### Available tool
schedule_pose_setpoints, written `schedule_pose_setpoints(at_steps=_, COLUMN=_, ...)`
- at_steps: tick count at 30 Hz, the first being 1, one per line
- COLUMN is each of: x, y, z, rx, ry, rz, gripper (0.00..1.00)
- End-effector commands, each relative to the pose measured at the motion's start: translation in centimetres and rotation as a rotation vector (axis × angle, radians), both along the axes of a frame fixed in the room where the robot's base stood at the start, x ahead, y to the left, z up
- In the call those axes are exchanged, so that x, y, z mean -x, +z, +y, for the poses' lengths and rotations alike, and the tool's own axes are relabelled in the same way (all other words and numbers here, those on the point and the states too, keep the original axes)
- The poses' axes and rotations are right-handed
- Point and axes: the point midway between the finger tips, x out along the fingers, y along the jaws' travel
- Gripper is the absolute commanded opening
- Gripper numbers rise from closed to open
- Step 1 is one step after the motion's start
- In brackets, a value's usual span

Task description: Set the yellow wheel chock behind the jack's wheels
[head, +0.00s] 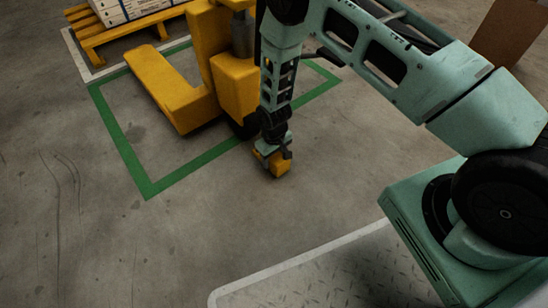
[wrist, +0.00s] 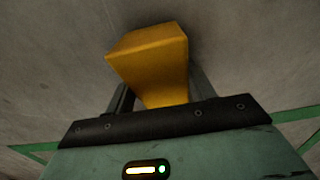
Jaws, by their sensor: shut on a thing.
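The yellow wheel chock (head: 281,165) is in my gripper (head: 272,157), low over the floor just outside the near green line. In the wrist view the chock (wrist: 150,55) sticks out beyond my gripper (wrist: 160,88), which is shut on it. I cannot tell whether the chock touches the floor. The yellow pallet jack (head: 235,85) stands to the left of and behind the chock, its fork (head: 165,90) reaching left. A dark wheel (head: 243,130) shows at the jack's base, partly hidden by my arm; its other wheels are not clearly seen.
A green floor outline (head: 125,150) surrounds the jack. A yellow pallet (head: 130,30) with white boxes (head: 125,10) stands at the back left. A brown panel (head: 507,30) is at the far right. The concrete floor at left and centre front is clear.

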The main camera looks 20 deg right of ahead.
Motion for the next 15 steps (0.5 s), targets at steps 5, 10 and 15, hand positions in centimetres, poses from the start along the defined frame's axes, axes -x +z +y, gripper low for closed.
schedule_pose_setpoints(at_steps=5, x=0.00, y=-0.23, z=0.00, rx=0.000, ry=0.000, rz=0.000, gripper=0.76)
schedule_pose_setpoints(at_steps=10, x=0.01, y=-0.23, z=0.00, rx=0.000, ry=0.000, rz=0.000, gripper=0.76)
schedule_pose_setpoints(at_steps=15, x=0.00, y=0.11, z=0.00, rx=0.000, ry=0.000, rz=0.000, gripper=0.76)
